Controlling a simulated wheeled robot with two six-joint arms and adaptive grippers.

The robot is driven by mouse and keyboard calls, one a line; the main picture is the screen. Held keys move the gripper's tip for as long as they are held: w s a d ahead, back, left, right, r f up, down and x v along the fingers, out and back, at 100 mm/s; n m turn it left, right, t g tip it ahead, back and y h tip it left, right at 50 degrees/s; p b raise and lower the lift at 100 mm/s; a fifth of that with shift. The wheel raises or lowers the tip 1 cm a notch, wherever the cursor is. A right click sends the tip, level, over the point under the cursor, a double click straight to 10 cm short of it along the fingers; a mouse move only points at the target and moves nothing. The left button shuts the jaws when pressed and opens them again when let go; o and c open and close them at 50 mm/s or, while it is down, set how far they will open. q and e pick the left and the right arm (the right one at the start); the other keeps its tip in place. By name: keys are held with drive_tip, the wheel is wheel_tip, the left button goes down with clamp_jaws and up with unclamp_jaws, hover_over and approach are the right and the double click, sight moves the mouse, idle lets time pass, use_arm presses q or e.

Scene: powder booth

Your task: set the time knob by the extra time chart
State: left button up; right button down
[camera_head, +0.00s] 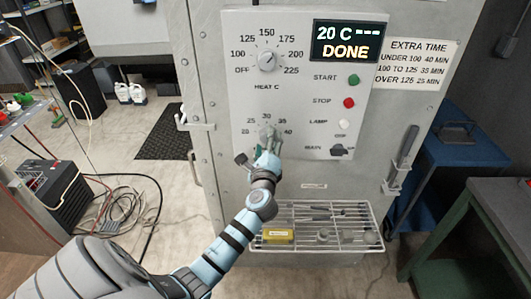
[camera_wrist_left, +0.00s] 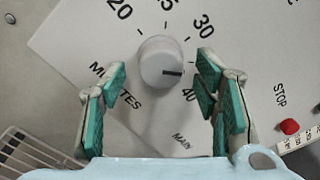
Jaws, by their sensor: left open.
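The time knob (camera_wrist_left: 160,62) is round and pale on the panel (camera_head: 300,100). In the left wrist view its dark mark points right, between 30 and 40; a finger hides the label there. My left gripper (camera_wrist_left: 161,80) is open, its green-padded fingers on either side of the knob, with gaps showing. In the head view my left gripper (camera_head: 267,146) partly covers the time knob (camera_head: 267,131). The extra time chart (camera_head: 415,63) reads under 100: 40 min, 100 to 125: 35 min, over 125: 25 min.
The display (camera_head: 348,42) reads 20 C and DONE. The green start button (camera_head: 354,80), red stop button (camera_head: 349,103) and lamp switch (camera_head: 343,123) are right of the knobs. A wire rack (camera_head: 340,247) with small parts and a yellow block (camera_head: 278,236) juts out below.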

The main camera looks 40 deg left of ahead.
use_arm(q)
drive_tip(key=v, duration=1)
drive_tip(key=shift+s+d, duration=0.2)
